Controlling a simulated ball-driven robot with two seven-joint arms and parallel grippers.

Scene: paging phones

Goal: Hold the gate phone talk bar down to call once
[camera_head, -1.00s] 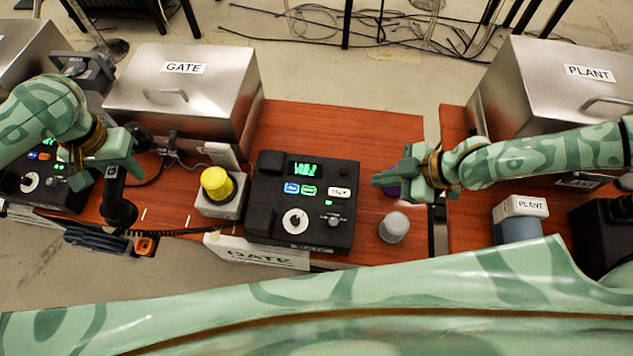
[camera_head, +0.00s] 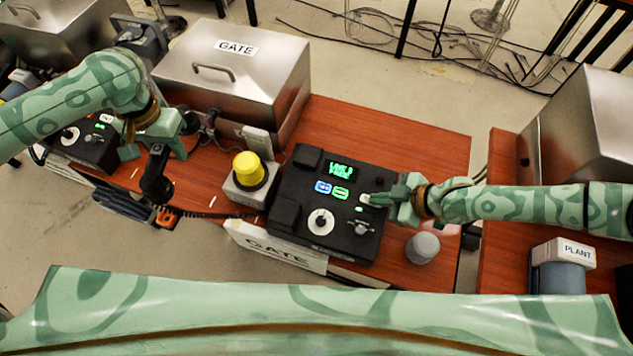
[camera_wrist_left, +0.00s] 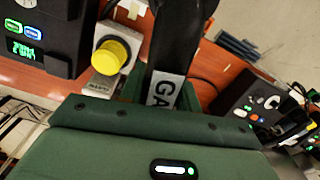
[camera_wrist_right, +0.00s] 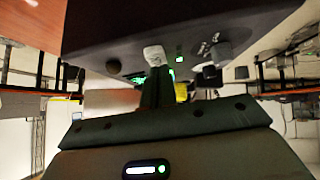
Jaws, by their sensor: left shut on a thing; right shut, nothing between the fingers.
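The gate phone console (camera_head: 290,215) is a black box with a green lit display (camera_head: 340,170), blue and green keys and a white dial. A white key (camera_head: 365,198) sits at its right side. My right gripper (camera_head: 388,201) is shut and empty, its tips at the white key. In the right wrist view the fingers (camera_wrist_right: 157,88) meet the white key (camera_wrist_right: 154,54); I cannot tell whether it is pressed. My left gripper (camera_head: 153,143) is shut on the black gate handset (camera_head: 155,185), held upright left of the console. Its label shows in the left wrist view (camera_wrist_left: 163,88).
A yellow button (camera_head: 248,168) on a grey box stands left of the console. A grey knob (camera_head: 422,247) stands right of it. A steel GATE box (camera_head: 235,75) is behind. A coiled cord (camera_head: 215,214) runs from the handset. Another console (camera_head: 85,145) is at left.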

